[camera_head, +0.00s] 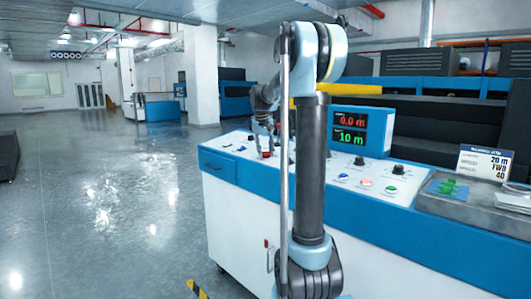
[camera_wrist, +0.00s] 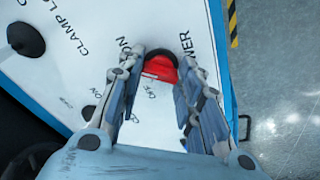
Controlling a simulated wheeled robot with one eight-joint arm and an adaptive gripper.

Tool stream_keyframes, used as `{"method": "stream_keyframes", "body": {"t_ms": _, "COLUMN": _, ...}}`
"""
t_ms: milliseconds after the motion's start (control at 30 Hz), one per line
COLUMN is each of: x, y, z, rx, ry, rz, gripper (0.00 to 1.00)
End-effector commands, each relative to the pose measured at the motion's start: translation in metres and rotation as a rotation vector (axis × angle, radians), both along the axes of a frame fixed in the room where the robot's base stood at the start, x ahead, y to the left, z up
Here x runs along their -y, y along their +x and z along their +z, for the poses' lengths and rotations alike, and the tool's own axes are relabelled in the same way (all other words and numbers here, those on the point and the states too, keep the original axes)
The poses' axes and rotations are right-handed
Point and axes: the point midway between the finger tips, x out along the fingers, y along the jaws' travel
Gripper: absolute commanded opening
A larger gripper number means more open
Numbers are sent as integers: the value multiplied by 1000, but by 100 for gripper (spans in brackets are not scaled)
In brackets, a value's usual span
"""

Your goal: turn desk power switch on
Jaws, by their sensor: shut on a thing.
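The fingers hide the knob's sides. In the head view my gripper (camera_head: 265,150) is at the left end of the blue and white desk (camera_head: 235,200), small and partly behind my arm.
A black knob (camera_wrist: 26,39) labelled "CLAMP L..." stands left of the switch. In the head view a display (camera_head: 362,131) reads 0.0 m and 10 m. Several buttons line the panel. A card (camera_head: 485,162) stands at the right. Open floor (camera_head: 100,210) lies left.

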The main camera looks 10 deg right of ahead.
Motion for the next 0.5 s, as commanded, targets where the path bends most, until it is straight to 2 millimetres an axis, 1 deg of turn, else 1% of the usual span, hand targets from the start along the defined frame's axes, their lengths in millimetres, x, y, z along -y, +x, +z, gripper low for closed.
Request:
{"method": "stream_keyframes", "body": {"t_ms": 200, "x": 0, "y": 1, "z": 0, "rx": 19, "ry": 10, "rz": -119, "gripper": 9}}
{"method": "stream_keyframes", "body": {"t_ms": 500, "x": 0, "y": 0, "z": 0, "rx": 28, "ry": 19, "rz": -198, "gripper": 9}}
